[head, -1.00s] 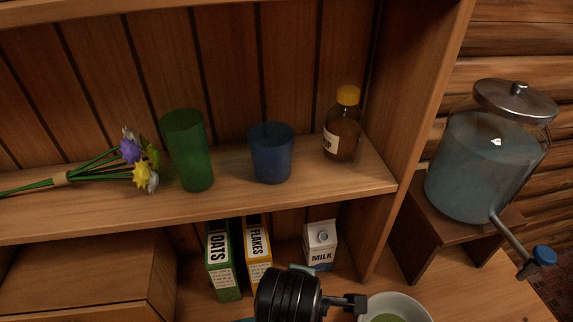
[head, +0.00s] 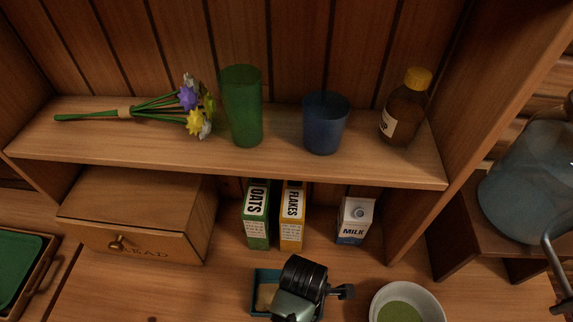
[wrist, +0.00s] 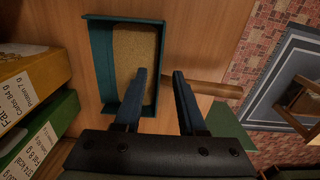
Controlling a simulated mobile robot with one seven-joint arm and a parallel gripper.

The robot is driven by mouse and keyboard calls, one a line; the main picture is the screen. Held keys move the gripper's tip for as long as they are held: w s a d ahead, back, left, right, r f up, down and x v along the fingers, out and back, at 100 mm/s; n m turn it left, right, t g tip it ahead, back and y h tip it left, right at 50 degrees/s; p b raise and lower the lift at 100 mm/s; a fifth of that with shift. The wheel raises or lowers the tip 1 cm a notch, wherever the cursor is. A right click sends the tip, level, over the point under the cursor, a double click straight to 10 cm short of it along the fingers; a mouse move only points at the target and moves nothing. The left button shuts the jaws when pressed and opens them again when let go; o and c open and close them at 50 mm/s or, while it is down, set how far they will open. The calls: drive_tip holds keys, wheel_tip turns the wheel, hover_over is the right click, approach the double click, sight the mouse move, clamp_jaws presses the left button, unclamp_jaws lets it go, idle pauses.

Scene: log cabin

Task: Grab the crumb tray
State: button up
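The crumb tray is a shallow teal tray with a tan bottom; its rim (wrist: 101,65) shows in the upper left of the wrist view. In the head view it lies on the counter (head: 258,277), partly hidden by my arm. A wooden rod (wrist: 208,87), seemingly its handle, runs right from the tray's right wall. My gripper (wrist: 160,73) is open, with two blue-grey fingers. The left finger overlaps the tray's interior in the picture and the right one crosses the rod. Nothing is seen clasped; I cannot tell the height of the fingertips above them.
An oats box (head: 257,215), a flakes box (head: 292,217) and a milk carton (head: 354,221) stand behind the tray. A bowl (head: 437,310) sits to the right, a bread box (head: 135,215) to the left. The shelf (head: 280,167) overhangs behind.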

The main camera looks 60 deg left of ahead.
drive_tip(key=f, duration=0.4)
drive_tip(key=shift+s+a+f, duration=0.1)
drive_tip(key=shift+s+f, duration=0.05)
drive_tip(key=shift+s, duration=0.05)
clamp_jaws()
idle(1.2)
